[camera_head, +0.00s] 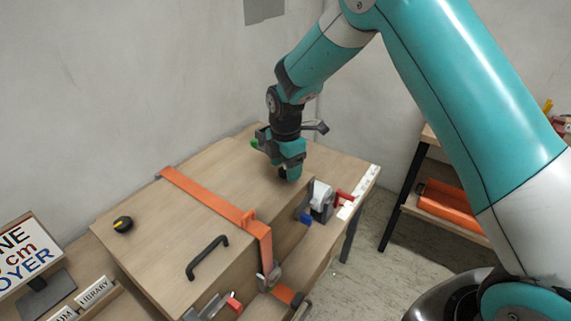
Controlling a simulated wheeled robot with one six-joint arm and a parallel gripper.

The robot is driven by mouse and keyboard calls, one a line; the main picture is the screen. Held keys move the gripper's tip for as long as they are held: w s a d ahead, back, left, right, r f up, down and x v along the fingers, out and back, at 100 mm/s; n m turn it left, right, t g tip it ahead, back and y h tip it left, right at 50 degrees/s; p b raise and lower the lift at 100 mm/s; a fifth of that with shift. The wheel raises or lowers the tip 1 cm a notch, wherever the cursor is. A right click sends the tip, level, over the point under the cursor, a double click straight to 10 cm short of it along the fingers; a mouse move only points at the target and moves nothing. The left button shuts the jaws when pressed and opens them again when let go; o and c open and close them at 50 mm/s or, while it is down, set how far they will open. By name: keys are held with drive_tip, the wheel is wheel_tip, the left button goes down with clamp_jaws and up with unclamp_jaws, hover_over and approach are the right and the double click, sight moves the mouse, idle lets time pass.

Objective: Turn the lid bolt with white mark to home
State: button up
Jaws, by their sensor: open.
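My teal and black gripper (289,174) points down over the far right part of the wooden box lid (215,190); its jaws are open, though the gap between them is hard to see. A dark round knob with a yellow mark (123,224) sits on the left part of the lid. No bolt with a white mark can be made out for certain; the gripper hides the patch of lid under its fingers. I cannot tell if the fingertips touch anything there. A small green part (255,143) shows just left of the gripper.
An orange strap (205,195) crosses the lid and hangs over its front. A black handle (207,257) is near the front edge. A white, blue and grey fitting (320,200) and a red part (343,197) stand right of the gripper. Walls rise behind the box.

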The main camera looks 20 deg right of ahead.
drive_tip(key=shift+f, duration=0.3)
drive_tip(key=c, duration=0.9)
